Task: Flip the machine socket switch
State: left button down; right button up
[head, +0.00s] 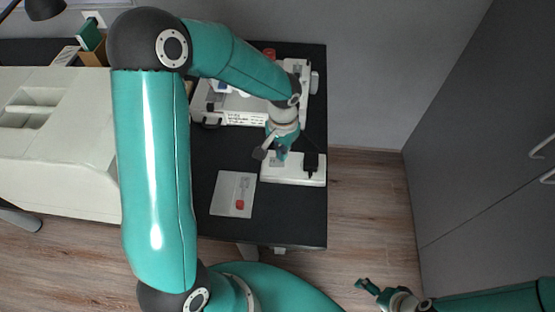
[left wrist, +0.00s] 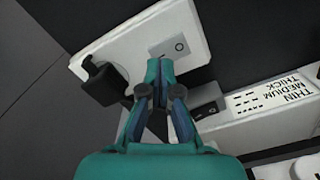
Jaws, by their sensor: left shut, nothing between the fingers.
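The white socket block (head: 312,179) lies on the black tabletop, with a black plug (head: 311,163) in its right part. In the left wrist view the socket block (left wrist: 125,45) shows a grey switch (left wrist: 178,47) with a round mark, beside the black plug (left wrist: 103,82). My left gripper (head: 281,153) is over the left part of the block. In the wrist view its shut, empty fingertips (left wrist: 160,66) are close to the switch's near edge; I cannot tell whether they touch. My right gripper (head: 366,287) is low, away from the table; its fingers are too small to judge.
A white machine (head: 240,117) stands behind the block; its thickness label (left wrist: 275,97) shows in the wrist view. A pale panel with a red spot (head: 232,190) lies at the front left. A white cabinet (head: 60,165) is at left, a grey wardrobe (head: 490,130) at right.

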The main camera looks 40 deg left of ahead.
pick_arm(q)
jog(key=shift+f+b, duration=1.05)
jog(key=shift+f, duration=0.1)
dwell(0.4)
jog(key=shift+r, duration=0.15)
jog(key=shift+r+p, duration=2.35)
jog(key=shift+r, duration=1.1)
